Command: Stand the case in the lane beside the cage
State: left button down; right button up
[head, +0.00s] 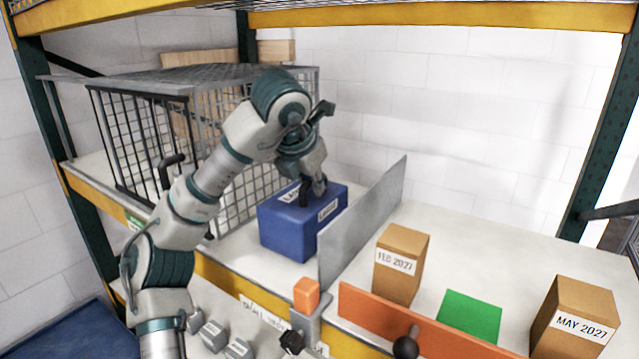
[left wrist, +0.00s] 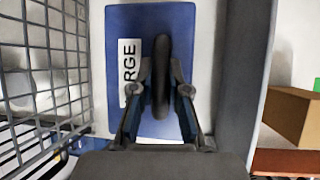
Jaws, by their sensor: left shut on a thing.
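The blue case (head: 283,232) with white labels is upright in the lane between the wire cage (head: 140,140) and the grey divider panel (head: 362,220). My left gripper (head: 313,190) is above the case, shut on its dark handle (left wrist: 160,62). In the left wrist view the case (left wrist: 120,25) shows from above, partly hidden by the fingers, with the cage mesh (left wrist: 45,60) on the left and the divider (left wrist: 238,70) on the right. A pale gap shows on each side. I cannot tell whether the case's underside touches the shelf. My right gripper is out of view.
Right of the divider are a brown FEB 2027 box (head: 400,262), a green square (head: 469,316) and a brown MAY 2027 box (head: 573,318). An orange front board (head: 430,328) with a dark knob and an orange block (head: 306,294) stand along the shelf's front edge.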

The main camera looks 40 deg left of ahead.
pick_arm(q)
jog(key=shift+a, duration=0.15)
jog(key=shift+a+f, duration=0.25)
jog(key=c, duration=1.2)
grip_release()
jog(key=shift+a+f, duration=0.1)
jog(key=shift+a, duration=0.25)
jog(key=shift+c, duration=0.2)
jog(key=shift+o, duration=0.4)
jog(key=shift+a+f, duration=0.1)
jog(key=shift+a, duration=0.35)
jog(key=shift+d, duration=0.55)
jog(key=shift+d+r, duration=0.25)
jog(key=shift+r, duration=0.25)
jog(key=v, duration=1.1)
jog(key=shift+r, duration=0.25)
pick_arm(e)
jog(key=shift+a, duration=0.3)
